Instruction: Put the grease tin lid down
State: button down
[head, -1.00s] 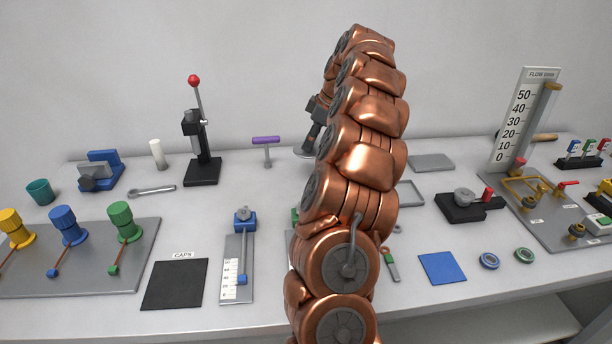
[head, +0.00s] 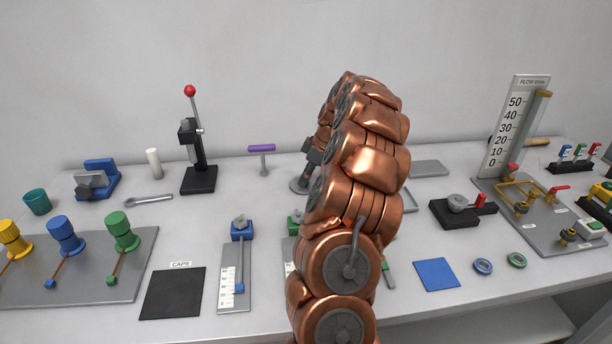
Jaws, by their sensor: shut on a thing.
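My gripper (head: 306,172) is partly hidden behind my own copper arm, near the middle of the bench. It points down and is shut on a round grey piece, which looks like the grease tin lid (head: 299,186). Only the left part of the lid shows; my arm covers the rest. The lid is low over the back half of the bench, right of the purple-handled T-shaped tool (head: 262,158). I cannot tell whether it touches the bench top. I cannot make out the grease tin.
A black lever press (head: 198,178) stands left of the gripper. In front are a black CAPS mat (head: 172,294) and a blue-knobbed slide gauge (head: 236,270). A blue mat (head: 436,274) and a flow gauge board (head: 512,125) are at right. Bare bench lies left of the lid.

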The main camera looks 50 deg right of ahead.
jog(key=shift+f, duration=0.1)
jog(key=shift+f, duration=0.1)
jog(key=c, duration=1)
grip_release()
jog(key=shift+r, duration=0.3)
jog(key=b+v, duration=0.1)
jog(key=v, duration=1)
jog(key=shift+s+d+r+b, duration=0.1)
jog(key=shift+s+r+b, duration=0.1)
jog(key=shift+r+b, duration=0.15)
